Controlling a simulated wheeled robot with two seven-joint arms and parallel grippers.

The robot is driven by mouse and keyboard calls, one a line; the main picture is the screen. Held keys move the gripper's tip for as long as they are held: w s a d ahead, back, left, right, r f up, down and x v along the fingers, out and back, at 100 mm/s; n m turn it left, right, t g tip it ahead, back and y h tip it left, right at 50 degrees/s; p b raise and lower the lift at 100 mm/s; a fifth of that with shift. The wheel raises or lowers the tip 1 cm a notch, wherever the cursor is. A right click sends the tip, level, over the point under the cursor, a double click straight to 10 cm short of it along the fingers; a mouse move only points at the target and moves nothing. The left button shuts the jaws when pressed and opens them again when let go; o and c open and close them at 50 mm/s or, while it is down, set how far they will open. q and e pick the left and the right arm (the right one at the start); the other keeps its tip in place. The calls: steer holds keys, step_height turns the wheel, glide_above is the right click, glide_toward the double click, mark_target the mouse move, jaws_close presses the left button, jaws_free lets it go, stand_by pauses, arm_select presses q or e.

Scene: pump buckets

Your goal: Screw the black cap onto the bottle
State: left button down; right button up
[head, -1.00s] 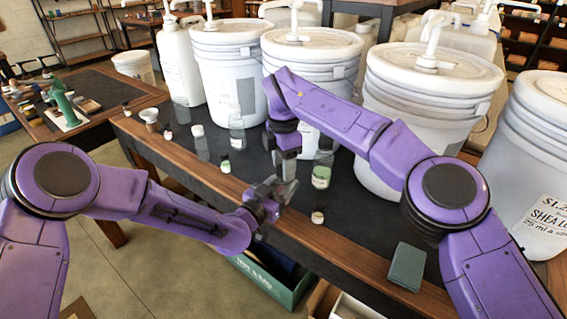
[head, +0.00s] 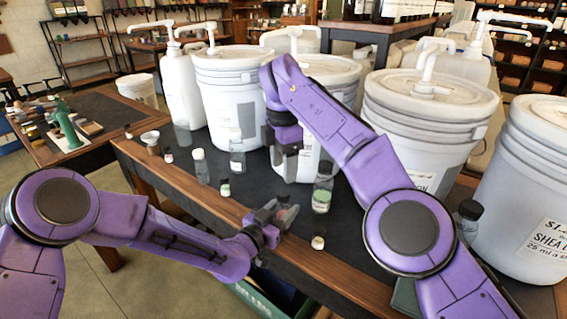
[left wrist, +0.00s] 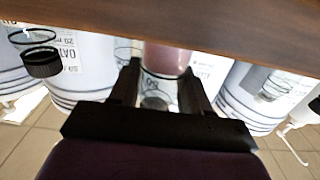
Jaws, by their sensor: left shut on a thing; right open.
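My left gripper (head: 272,219) is at the table's front edge. It is shut on a small bottle with pinkish contents, which shows between the fingers in the left wrist view (left wrist: 167,59). The bottle's top is unclear there. My right gripper (head: 288,157) is open and points down above the table, behind and slightly right of the left gripper. I cannot make out a loose black cap in either gripper. A dark-capped bottle (head: 469,218) stands at the right, partly behind my right arm. A black cap (left wrist: 42,62) also shows in the left wrist view.
Large white pump buckets (head: 425,110) line the back of the dark-topped table (head: 195,188). A green-labelled bottle (head: 322,196), a tiny bottle (head: 318,241) and several other small bottles stand around the grippers. A dark green block (head: 405,297) is partly hidden by my right arm.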

arm_select(q)
steer(key=shift+c, duration=2.2)
jaws_free()
steer(key=b+v, duration=0.1)
steer(key=v, duration=0.9)
steer(key=shift+s+a, duration=0.15)
steer(key=shift+s, duration=0.05)
